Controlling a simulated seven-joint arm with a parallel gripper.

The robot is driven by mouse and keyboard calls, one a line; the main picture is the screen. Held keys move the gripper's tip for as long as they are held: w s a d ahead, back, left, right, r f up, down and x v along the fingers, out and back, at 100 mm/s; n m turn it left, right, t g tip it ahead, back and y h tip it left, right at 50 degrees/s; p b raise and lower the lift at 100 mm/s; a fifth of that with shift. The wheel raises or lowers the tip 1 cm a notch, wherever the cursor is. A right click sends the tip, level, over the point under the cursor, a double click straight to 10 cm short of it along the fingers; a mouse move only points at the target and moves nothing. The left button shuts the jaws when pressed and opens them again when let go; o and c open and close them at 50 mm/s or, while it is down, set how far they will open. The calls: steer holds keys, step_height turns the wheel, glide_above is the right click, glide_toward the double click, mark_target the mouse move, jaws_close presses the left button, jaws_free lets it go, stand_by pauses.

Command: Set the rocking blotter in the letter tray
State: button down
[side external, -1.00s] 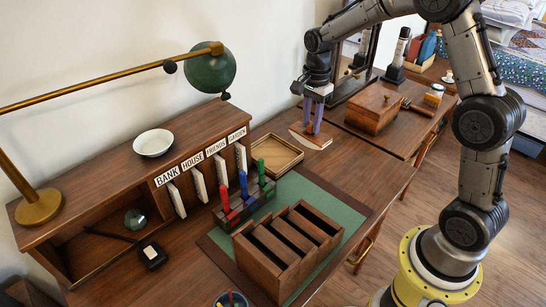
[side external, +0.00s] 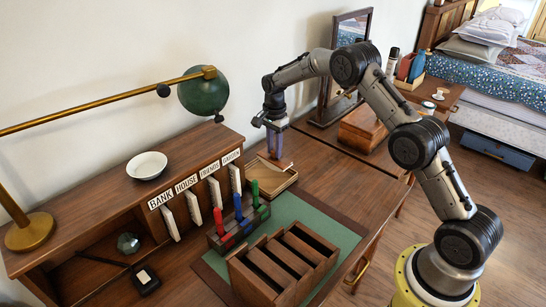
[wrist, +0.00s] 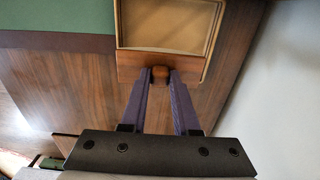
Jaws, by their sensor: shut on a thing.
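My gripper (side external: 274,153) is shut on the small brown knob (wrist: 160,73) of the rocking blotter. The blotter (wrist: 130,66) is a wooden block, seen in the wrist view between the fingers and the tray's interior. In the side view the blotter (side external: 286,166) is small and partly hidden by the fingers. The letter tray (side external: 262,184) is a shallow wooden tray at the back of the desk; it also shows in the wrist view (wrist: 119,22). The blotter is over the tray's area; I cannot tell whether it touches the tray.
A pigeonhole rack (side external: 190,172) with labelled slots stands left of the tray. A rack with red, blue and green-handled stamps (side external: 240,226) and a slotted wooden box (side external: 262,286) stand in front. A wooden box (side external: 360,132) and mirror (side external: 322,108) are to the right.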

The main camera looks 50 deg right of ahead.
mark_target(273, 157)
steer(key=shift+w+f, duration=0.3)
steer(key=shift+w+d+f, duration=0.1)
steer(key=shift+f, duration=1.5)
steer(key=shift+f, duration=0.2)
steer(key=c, duration=0.7)
jaws_free()
steer(key=shift+o, duration=0.2)
steer(key=shift+r, duration=0.1)
